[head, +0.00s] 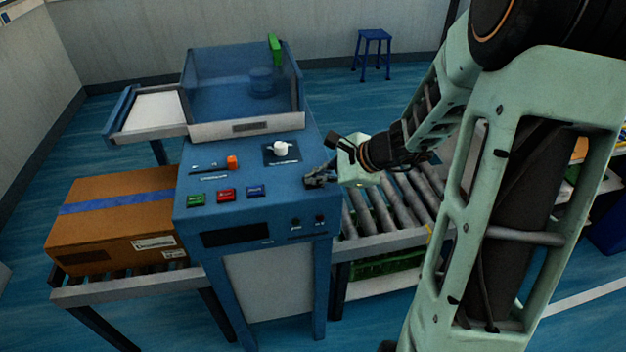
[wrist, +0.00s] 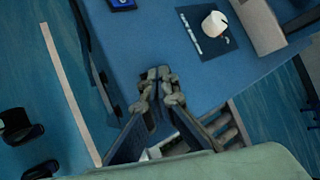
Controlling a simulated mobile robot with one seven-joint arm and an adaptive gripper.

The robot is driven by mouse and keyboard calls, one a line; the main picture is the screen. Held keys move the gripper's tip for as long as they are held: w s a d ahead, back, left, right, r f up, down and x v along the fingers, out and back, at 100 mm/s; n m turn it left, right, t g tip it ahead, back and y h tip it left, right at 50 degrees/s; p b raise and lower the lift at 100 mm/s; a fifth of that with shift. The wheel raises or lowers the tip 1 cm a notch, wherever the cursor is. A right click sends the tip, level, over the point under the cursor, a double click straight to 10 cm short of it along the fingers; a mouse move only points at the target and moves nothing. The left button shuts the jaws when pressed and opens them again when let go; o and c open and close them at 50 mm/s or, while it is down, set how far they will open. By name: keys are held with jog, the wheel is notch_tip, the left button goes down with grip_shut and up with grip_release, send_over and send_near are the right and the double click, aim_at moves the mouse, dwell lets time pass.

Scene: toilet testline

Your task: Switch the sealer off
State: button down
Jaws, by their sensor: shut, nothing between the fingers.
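The sealer (head: 255,210) is a blue machine with a sloped control panel in the head view. The panel carries a green button (head: 196,198), a red button (head: 227,195), a blue button (head: 256,191), an orange slider handle (head: 232,162) and a white knob (head: 281,148) on a dark plate. The knob also shows at the upper right of the wrist view (wrist: 214,24). My gripper (head: 312,181) is shut and empty at the panel's right edge, right of the blue button and nearer than the knob. Its fingertips meet in the wrist view (wrist: 160,88). The button labels are too small to read.
A clear-walled blue hopper (head: 245,85) rises behind the panel. A taped cardboard box (head: 115,220) sits on rollers at left. A roller conveyor (head: 390,205) runs right of the sealer, beneath my arm. A blue stool (head: 373,50) stands at the back.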

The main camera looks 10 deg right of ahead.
aim_at(316, 186)
jog(key=shift+r, duration=0.45)
notch_tip(316, 186, up, 6)
jog(key=p, duration=0.4)
jog(key=shift+p, duration=0.35)
